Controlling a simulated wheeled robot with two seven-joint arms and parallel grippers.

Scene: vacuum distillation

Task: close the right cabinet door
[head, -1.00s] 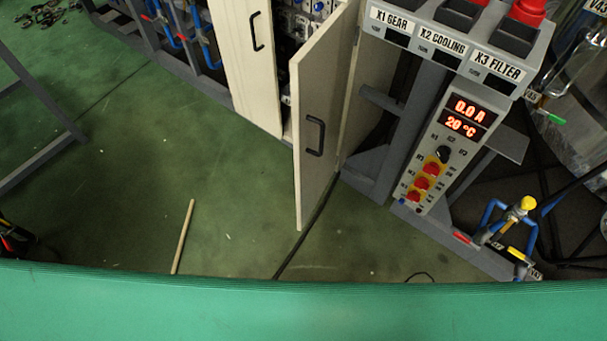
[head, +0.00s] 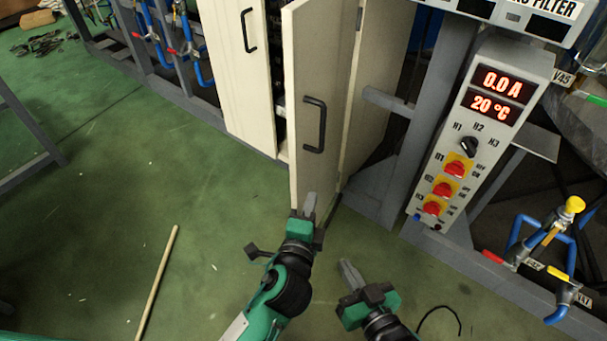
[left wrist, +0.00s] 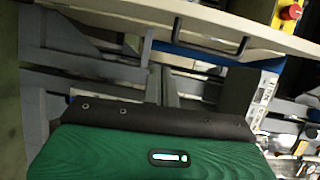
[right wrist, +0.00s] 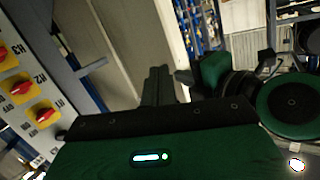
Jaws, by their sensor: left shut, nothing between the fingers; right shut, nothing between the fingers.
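The right cabinet door (head: 307,90) is a cream panel with a black handle (head: 314,125). It stands ajar, swung out from the cabinet, with a dark gap on its left. My left gripper (head: 308,203) is shut and empty at the door's lower edge. Its fingertips overlap the door in the head view; I cannot tell whether they touch. The left wrist view shows a cream panel (left wrist: 120,12) with a handle (left wrist: 210,40) across the top. My right gripper (head: 350,272) is shut and empty, lower and to the right, apart from the door.
The left cabinet door (head: 238,90) is beside the gap. A grey frame with a control panel (head: 470,140) stands to the right, with blue pipes and valves (head: 545,240) beyond. A wooden stick (head: 157,285) lies on the green floor (head: 110,200), which is mostly clear at left.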

